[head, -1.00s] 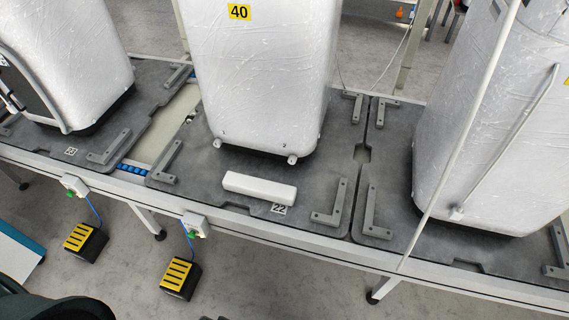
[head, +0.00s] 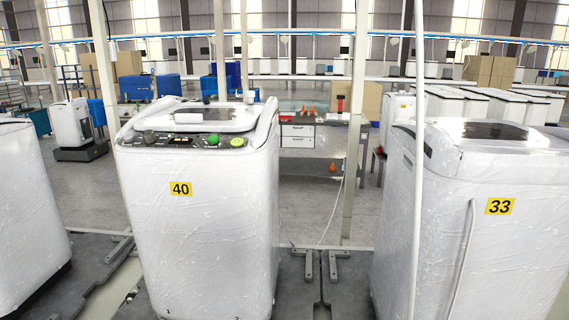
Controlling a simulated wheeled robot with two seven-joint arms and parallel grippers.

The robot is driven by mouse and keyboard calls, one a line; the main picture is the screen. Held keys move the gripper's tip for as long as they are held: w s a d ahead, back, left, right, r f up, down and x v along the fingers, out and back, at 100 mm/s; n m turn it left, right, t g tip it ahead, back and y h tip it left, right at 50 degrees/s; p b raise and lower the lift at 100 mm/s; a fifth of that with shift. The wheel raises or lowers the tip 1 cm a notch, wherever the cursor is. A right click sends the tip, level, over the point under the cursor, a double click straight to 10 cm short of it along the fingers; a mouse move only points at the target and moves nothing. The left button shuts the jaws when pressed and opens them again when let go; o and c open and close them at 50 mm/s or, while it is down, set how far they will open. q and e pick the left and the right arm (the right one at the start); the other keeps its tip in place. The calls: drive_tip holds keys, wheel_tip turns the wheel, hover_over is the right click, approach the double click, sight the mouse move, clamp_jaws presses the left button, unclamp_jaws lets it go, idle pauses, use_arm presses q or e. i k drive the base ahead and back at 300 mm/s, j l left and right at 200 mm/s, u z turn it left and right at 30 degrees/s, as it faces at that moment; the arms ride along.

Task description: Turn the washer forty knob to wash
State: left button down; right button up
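The washer forty (head: 200,225) stands upright in the head view, left of centre, wrapped in clear film, with a yellow "40" label (head: 181,189) on its front. Its control panel (head: 172,141) runs along the top front edge. A dark grey round knob (head: 149,136) sits at the panel's left end. A lit red display (head: 181,140), a green round button (head: 213,140) and a yellow-green round button (head: 237,142) are to its right. The markings around the knob are too small to read. Neither of my grippers is in view.
A washer labelled 33 (head: 478,225) stands to the right, behind a thin white pole (head: 418,160). Another white washer (head: 28,220) is at the left edge. Behind stands a workbench with drawers (head: 298,135). Grey floor shows between the washers.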

sight(148, 136)
drive_tip(key=i+l+u, duration=0.15)
drive_tip(key=l+u, duration=0.15)
drive_tip(key=i+l+u, duration=0.25)
drive_tip(key=l, duration=0.15)
drive_tip(key=l+u, duration=0.3)
